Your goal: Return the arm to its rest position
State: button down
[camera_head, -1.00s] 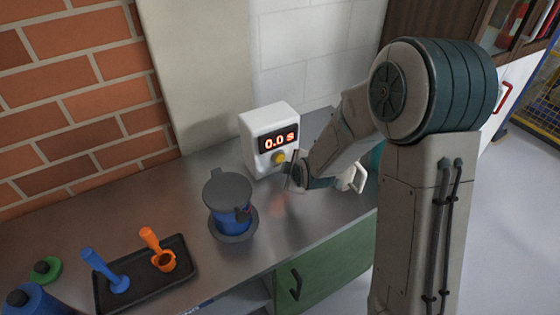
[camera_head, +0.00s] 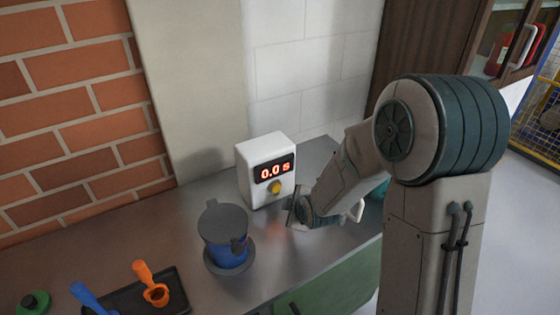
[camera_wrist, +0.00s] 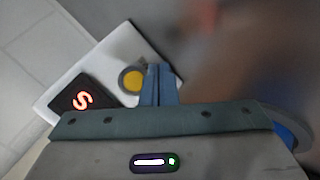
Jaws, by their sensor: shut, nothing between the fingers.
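My arm (camera_head: 370,155) reaches from the right over the grey counter. My gripper (camera_head: 290,212) is small and partly hidden by its own wrist in the head view. It is just in front of the white timer box (camera_head: 248,165), below and right of its yellow button (camera_head: 276,188). In the wrist view my gripper (camera_wrist: 158,70) shows two blue fingers side by side, shut with nothing between them. The yellow button (camera_wrist: 131,79) is just left of the fingertips, with no clear contact. The timer display (camera_head: 273,171) reads 0.0 s in red.
A blue lidded vessel (camera_head: 228,258) stands on the counter (camera_head: 180,225) left of my gripper. A dark tray (camera_head: 175,300) with an orange scoop (camera_head: 150,283) and a blue tool (camera_head: 90,298) lies at the lower left. A white handle (camera_head: 358,211) shows behind my wrist.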

jog(key=s+d+r+m+g+h, duration=0.1)
jog(key=s+d+r+m+g, duration=0.1)
jog(key=s+d+r+m, duration=0.3)
jog(key=s+d+r+m+g+h, duration=0.1)
jog(key=s+d+r+m, duration=0.3)
jog(key=s, duration=0.6)
jog(key=s+d+r+m+g+h, duration=0.1)
jog(key=s+d+r+m+g, duration=0.1)
jog(key=s+d+r+m, duration=0.3)
jog(key=s+m, duration=0.3)
jog(key=shift+s+d+r+g, duration=0.25)
jog(key=shift+d+r+g, duration=0.05)
jog(key=shift+d+r, duration=0.1)
jog(key=shift+a, duration=0.1)
